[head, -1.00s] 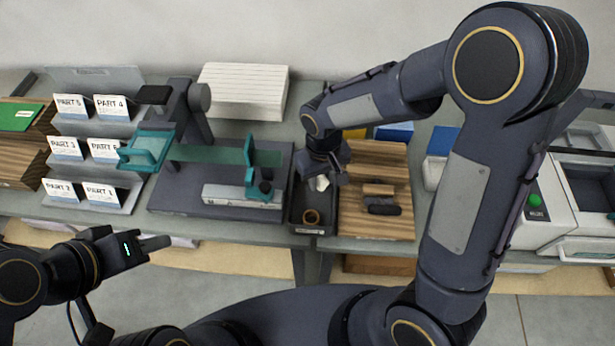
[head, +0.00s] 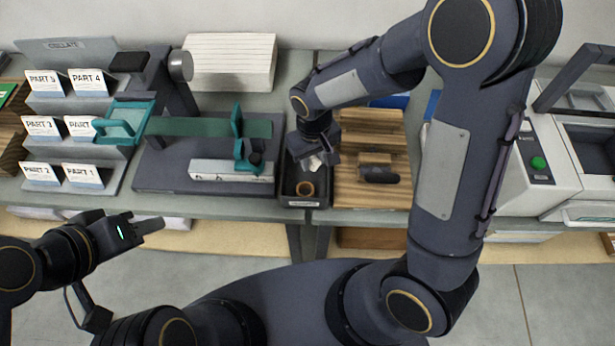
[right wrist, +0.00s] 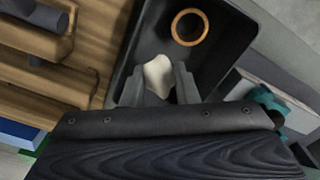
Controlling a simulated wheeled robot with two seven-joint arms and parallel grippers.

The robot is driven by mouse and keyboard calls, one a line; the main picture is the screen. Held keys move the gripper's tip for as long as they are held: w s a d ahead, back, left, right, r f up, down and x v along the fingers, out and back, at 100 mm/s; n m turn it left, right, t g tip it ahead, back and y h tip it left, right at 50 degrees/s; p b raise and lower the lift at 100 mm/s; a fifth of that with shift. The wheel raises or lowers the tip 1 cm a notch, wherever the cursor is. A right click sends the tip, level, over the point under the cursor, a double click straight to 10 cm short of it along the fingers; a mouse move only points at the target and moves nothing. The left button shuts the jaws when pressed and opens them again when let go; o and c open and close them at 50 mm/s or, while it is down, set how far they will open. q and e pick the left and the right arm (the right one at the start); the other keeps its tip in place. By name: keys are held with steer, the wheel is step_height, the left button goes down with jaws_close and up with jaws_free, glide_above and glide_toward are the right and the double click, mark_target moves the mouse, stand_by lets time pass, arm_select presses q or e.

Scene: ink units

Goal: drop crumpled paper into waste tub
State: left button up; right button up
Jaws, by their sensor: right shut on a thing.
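The crumpled paper (right wrist: 158,75) is a small whitish lump between the fingers of my right gripper (right wrist: 157,88), which is shut on it. In the head view the paper (head: 313,163) shows as a pale spot under the right gripper (head: 314,155). Both are over a dark open-topped tub (head: 291,198), at its far part; I cannot tell the paper's height above its floor. The tub's front label is too small to read, so I cannot tell whether it is the waste tub. My left gripper (head: 148,227) is in front of the bench, apart from everything; its finger gap is unclear.
A brown ring (head: 305,189) lies in the tub. A wooden tray (head: 365,195) with dark-topped items is right of it. A grey machine with teal parts (head: 205,185) is close on the left. A paper stack (head: 230,62) stands behind; a machine with a green button (head: 538,163) is far right.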

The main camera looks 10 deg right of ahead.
steer(key=o, duration=1)
steer(key=shift+r, duration=0.15)
step_height(320, 180, up, 7)
steer(key=shift+r+b, duration=0.2)
steer(key=shift+b, duration=0.15)
steer(key=shift+r, duration=0.1)
steer(key=shift+s+d+r, duration=0.15)
steer(key=shift+d+r, duration=0.05)
steer(key=s+d+r+m+t+y, duration=0.2)
steer(key=s+d+r, duration=0.1)
steer(key=s, duration=0.5)
steer(key=s+d+r+m+t+y, duration=0.1)
steer(key=s+d+r+m+t, duration=0.1)
steer(key=s+d, duration=0.3)
steer(key=s+r+t, duration=0.1)
steer(key=s, duration=0.2)
steer(key=shift+d+r+t+y, duration=0.3)
steer(key=shift+d+r+y, duration=0.1)
